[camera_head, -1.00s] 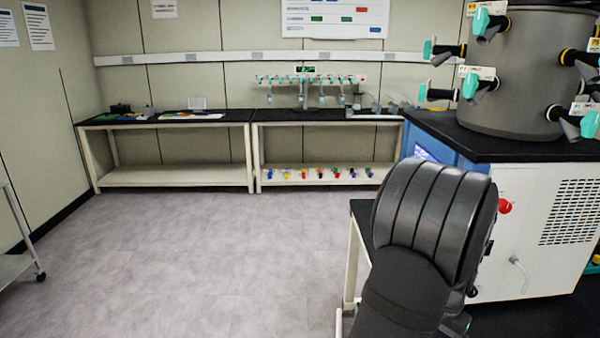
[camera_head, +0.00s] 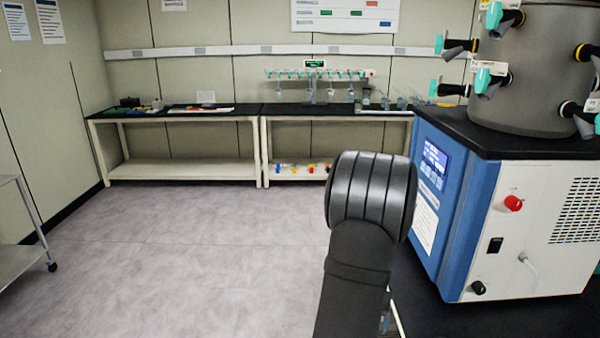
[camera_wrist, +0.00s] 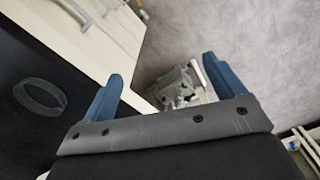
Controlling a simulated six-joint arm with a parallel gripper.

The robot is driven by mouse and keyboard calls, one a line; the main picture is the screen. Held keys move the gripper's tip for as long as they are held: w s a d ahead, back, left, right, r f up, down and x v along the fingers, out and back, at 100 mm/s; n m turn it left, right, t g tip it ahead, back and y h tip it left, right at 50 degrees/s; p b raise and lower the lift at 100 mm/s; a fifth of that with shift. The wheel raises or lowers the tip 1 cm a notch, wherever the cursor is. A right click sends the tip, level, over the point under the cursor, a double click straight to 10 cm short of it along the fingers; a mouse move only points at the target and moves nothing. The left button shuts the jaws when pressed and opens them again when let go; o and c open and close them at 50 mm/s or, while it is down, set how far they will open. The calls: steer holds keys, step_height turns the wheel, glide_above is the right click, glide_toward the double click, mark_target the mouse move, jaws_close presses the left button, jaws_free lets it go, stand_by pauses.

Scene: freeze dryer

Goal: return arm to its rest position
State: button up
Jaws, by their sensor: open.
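My gripper (camera_wrist: 163,90) shows in the wrist view with its two blue fingers spread wide apart. Nothing is between them; past them lie the floor and a blurred grey metal part I cannot identify. In the head view my dark arm rises from the bottom centre, ending in a ribbed black section in front of the freeze dryer (camera_head: 545,225). The gripper itself is hidden in the head view.
The freeze dryer, with its grey drum (camera_head: 540,70) and valves, stands at the right. Two benches (camera_head: 175,118) line the back wall. A metal cart (camera_head: 22,268) stands at the left edge. The grey floor (camera_head: 200,260) between is clear. A black surface (camera_wrist: 40,95) lies at left in the wrist view.

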steer(key=w+a+f+n, duration=0.1)
steer(key=a+f, duration=0.1)
steer(key=a, duration=0.4)
steer(key=w+a+f+n, duration=0.1)
steer(key=a+n, duration=0.1)
steer(key=a, duration=0.4)
steer(key=shift+w+a+f+n, duration=0.25)
steer(key=shift+a+f+n, duration=0.05)
steer(key=shift+a+f, duration=0.1)
steer(key=shift+o, duration=0.4)
steer(key=shift+o, duration=0.9)
steer(key=s+d+r, duration=0.4)
steer(key=d+r, duration=0.1)
steer(key=d, duration=0.5)
steer(key=s+d+r, duration=0.4)
steer(key=d+r, duration=0.1)
steer(key=d, duration=0.5)
steer(key=s+d+r+n, duration=0.1)
steer(key=s+d+r, duration=0.3)
steer(key=s+d, duration=0.3)
steer(key=s+d+r, duration=0.4)
steer(key=s+d, duration=0.1)
steer(key=s, duration=0.3)
steer(key=f, duration=0.9)
steer(key=shift+s+a+f, duration=0.1)
steer(key=shift+s+f, duration=0.05)
steer(key=shift+s, duration=0.05)
